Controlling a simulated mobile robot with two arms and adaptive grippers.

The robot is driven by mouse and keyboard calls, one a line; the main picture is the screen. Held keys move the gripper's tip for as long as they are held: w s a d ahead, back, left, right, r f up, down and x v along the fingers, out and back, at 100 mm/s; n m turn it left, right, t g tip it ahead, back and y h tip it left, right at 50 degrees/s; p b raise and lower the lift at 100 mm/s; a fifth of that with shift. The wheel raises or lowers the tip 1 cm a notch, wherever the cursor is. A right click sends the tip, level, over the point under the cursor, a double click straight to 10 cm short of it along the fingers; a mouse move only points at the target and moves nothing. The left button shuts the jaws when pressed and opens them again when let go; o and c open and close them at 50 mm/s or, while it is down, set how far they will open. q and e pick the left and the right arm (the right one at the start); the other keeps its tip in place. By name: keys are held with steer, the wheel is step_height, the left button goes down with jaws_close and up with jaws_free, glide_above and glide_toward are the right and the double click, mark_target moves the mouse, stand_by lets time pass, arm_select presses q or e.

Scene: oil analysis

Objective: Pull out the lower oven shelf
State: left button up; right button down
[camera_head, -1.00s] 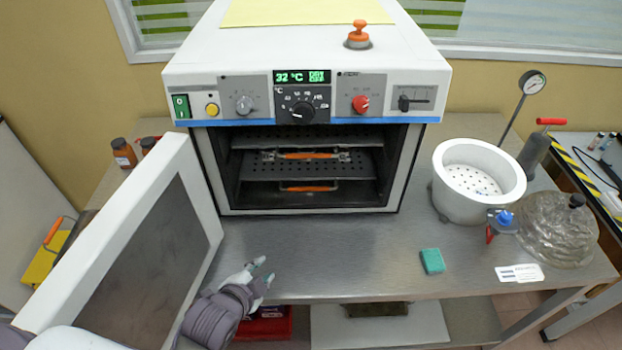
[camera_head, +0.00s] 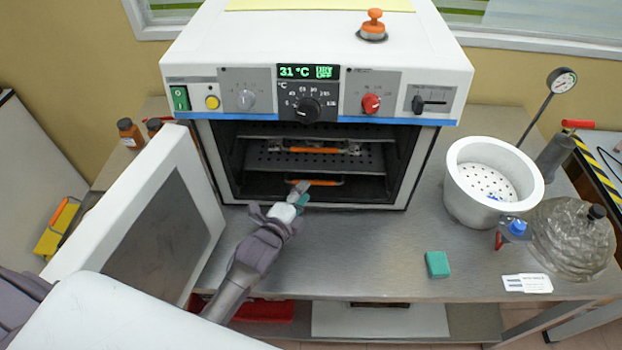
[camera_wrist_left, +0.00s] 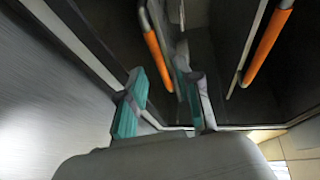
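The lower oven shelf (camera_head: 262,183) is in the open oven, dark, with an orange handle (camera_head: 315,182) at its front. My left gripper (camera_head: 300,193) is at the oven mouth, just in front of that handle's left part. In the left wrist view the gripper's teal-padded fingers (camera_wrist_left: 165,95) are apart, with the lower handle (camera_wrist_left: 158,58) showing between and beyond them. I cannot tell whether they touch it. The upper shelf (camera_head: 270,160) with its orange handle (camera_head: 315,150) sits above; that handle also shows in the wrist view (camera_wrist_left: 268,48). My right gripper is not in view.
The open oven door (camera_head: 160,225) stands left of my left arm. The metal counter (camera_head: 350,250) in front of the oven is mostly clear. A teal block (camera_head: 437,264), a white card (camera_head: 527,283), a white pot (camera_head: 465,205) and a glass vessel (camera_head: 570,240) are on the right.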

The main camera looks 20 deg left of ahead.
mark_target(311, 182)
arm_select(q)
steer(key=x, duration=0.5)
steer(key=shift+w, duration=0.3)
steer(key=shift+f, duration=0.1)
jaws_close()
